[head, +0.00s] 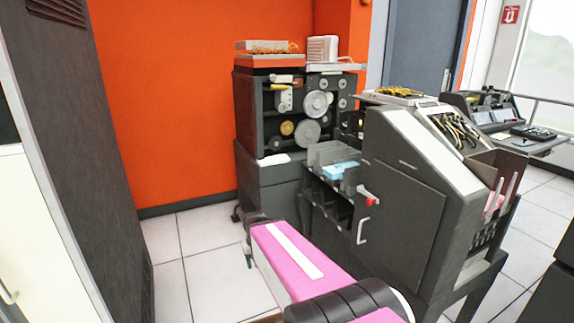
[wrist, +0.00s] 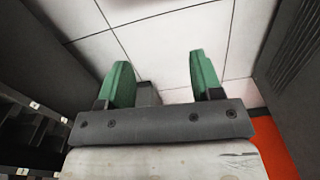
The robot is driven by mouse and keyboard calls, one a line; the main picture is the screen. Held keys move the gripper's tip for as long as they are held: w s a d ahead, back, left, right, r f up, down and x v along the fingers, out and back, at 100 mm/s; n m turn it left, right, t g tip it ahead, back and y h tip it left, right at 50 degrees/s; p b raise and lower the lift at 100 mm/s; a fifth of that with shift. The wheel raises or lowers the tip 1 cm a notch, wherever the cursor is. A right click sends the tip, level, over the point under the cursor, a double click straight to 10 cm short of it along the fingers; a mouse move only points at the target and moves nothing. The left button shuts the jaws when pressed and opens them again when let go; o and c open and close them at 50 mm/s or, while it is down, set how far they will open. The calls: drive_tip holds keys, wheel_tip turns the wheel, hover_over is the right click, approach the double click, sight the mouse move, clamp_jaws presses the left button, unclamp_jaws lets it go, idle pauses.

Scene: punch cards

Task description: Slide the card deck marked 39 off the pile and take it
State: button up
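I cannot make out a card deck marked 39 in either view. A light blue stack of cards (head: 341,170) lies in the top tray of the dark card machine (head: 405,205); no number on it is readable. Pinkish cards (head: 493,203) show in the bin at that machine's right end. My gripper (wrist: 160,75) has its two green fingers wide apart, with nothing between them and floor tiles beyond. In the head view my pink arm mostly hides the gripper, left of the machine and low over the floor.
Dark pockets with small white tags (wrist: 35,105) run along the left of the wrist view. A red-handled lever (head: 369,197) sticks out of the machine's side. A tall dark cabinet (head: 75,130) stands at left. Tiled floor (head: 205,250) between them is free.

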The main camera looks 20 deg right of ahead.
drive_tip(key=w+d+r+h, duration=0.1)
drive_tip(key=w+d+h, duration=0.3)
drive_tip(key=w+d, duration=0.4)
drive_tip(key=t+h, duration=0.1)
drive_tip(key=h, duration=1.2)
approach(327, 172)
drive_tip(key=shift+n, duration=0.5)
drive_tip(key=shift+w+d+f, duration=0.15)
drive_tip(key=shift+d+f, duration=0.1)
drive_tip(key=shift+d, duration=1.85)
drive_tip(key=shift+w+d+f, duration=0.1)
drive_tip(key=shift+d+f, duration=0.15)
drive_tip(key=shift+d, duration=1.85)
drive_tip(key=shift+w+d+f, duration=0.15)
drive_tip(key=shift+d+f, duration=0.1)
drive_tip(key=shift+d, duration=1.85)
drive_tip(key=c, duration=1)
drive_tip(key=shift+o, duration=0.2)
drive_tip(key=shift+r, duration=0.25)
